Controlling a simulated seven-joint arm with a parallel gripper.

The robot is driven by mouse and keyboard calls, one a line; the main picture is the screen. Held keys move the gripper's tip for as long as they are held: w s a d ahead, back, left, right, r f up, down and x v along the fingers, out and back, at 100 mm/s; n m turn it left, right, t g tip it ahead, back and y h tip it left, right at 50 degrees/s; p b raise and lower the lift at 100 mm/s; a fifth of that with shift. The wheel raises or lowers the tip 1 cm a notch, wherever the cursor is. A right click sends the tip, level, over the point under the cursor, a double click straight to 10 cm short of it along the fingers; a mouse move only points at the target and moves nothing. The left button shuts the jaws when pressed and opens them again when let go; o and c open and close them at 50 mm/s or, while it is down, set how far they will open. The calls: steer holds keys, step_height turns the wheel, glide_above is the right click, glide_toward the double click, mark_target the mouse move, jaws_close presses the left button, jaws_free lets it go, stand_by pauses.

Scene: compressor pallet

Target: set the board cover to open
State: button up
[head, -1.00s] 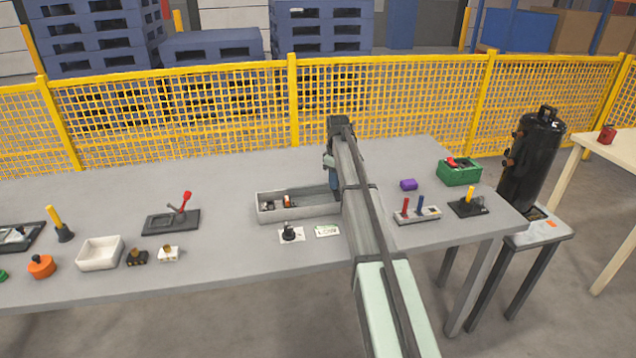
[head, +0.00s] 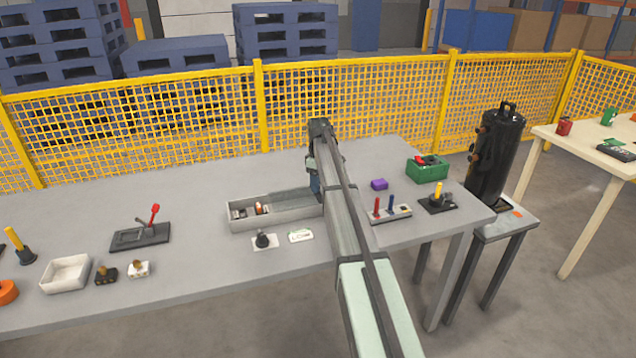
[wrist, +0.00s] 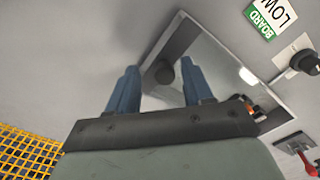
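A long grey box (head: 275,214) lies on the table. Components show in its left part, and a flat grey panel, which looks like the board cover (head: 290,201), spans the part toward my arm. In the wrist view the box (wrist: 273,113) runs diagonally, with a dark round knob (wrist: 163,72) near its upper-left end. My gripper (wrist: 158,65) is open, its two blue fingers apart with the knob in the gap between them. I cannot tell whether they touch it. In the head view my gripper (head: 315,180) is at the box's right end, partly hidden by my arm.
A black knob (head: 262,241) and a label card (head: 300,236) lie in front of the box. A red-handled lever (head: 145,233) is left. Yellow mesh fence (head: 200,120) stands behind.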

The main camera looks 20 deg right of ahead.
step_height(320, 180, up, 14)
stand_by(0.8)
steer(key=shift+f, duration=0.1)
